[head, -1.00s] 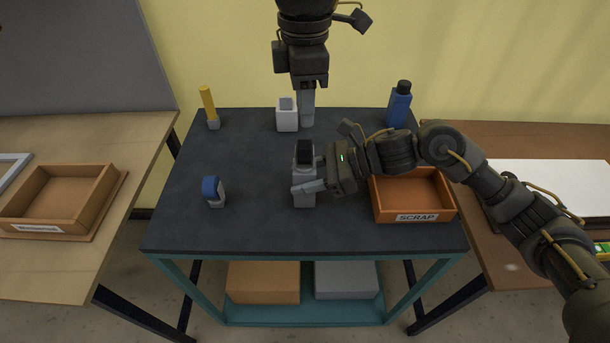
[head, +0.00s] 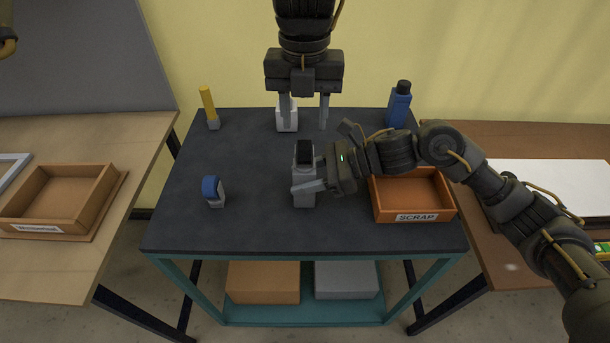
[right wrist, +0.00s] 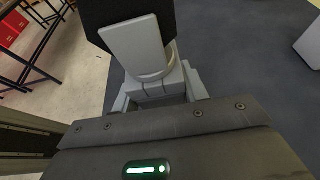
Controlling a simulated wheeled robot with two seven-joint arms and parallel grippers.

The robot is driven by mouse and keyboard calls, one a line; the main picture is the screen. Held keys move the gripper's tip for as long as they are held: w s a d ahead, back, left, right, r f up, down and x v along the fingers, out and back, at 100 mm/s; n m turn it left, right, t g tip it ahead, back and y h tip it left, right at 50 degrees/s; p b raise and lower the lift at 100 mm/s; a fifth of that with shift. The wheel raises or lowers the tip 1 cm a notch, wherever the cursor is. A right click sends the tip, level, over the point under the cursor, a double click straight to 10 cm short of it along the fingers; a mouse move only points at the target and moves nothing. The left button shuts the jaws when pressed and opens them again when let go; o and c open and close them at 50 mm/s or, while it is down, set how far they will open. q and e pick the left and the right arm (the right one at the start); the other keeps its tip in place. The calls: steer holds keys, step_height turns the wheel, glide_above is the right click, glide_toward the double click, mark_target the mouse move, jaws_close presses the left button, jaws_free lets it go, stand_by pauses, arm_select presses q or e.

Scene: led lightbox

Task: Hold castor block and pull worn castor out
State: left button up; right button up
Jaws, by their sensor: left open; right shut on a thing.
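The grey castor block (head: 304,199) stands upright on the dark table top. The worn castor (head: 304,151), with a black wheel and grey fork, sits in its top. My right gripper (head: 309,187) is shut on the block from the right side. In the right wrist view the block (right wrist: 158,88) lies between the fingers and the worn castor's grey fork (right wrist: 134,45) rises from it. My left gripper (head: 305,126) is open and empty, fingers pointing down, behind and above the castor. A blue-wheeled castor (head: 212,190) stands at the left of the table.
An orange SCRAP tray (head: 417,217) is at the table's right. A white block (head: 288,127) stands at the back, partly behind a left finger. A yellow-handled tool (head: 207,101) and a blue bottle (head: 399,108) stand at the back corners. The front table area is clear.

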mark_target(305, 141)
arm_select(q)
steer(key=shift+n, duration=0.4)
steer(key=shift+f, duration=3.5)
steer(key=shift+c, duration=0.2)
steer(key=c, duration=0.9)
steer(key=shift+r, duration=0.15)
steer(key=shift+r, duration=1.2)
steer(key=shift+r, duration=2.5)
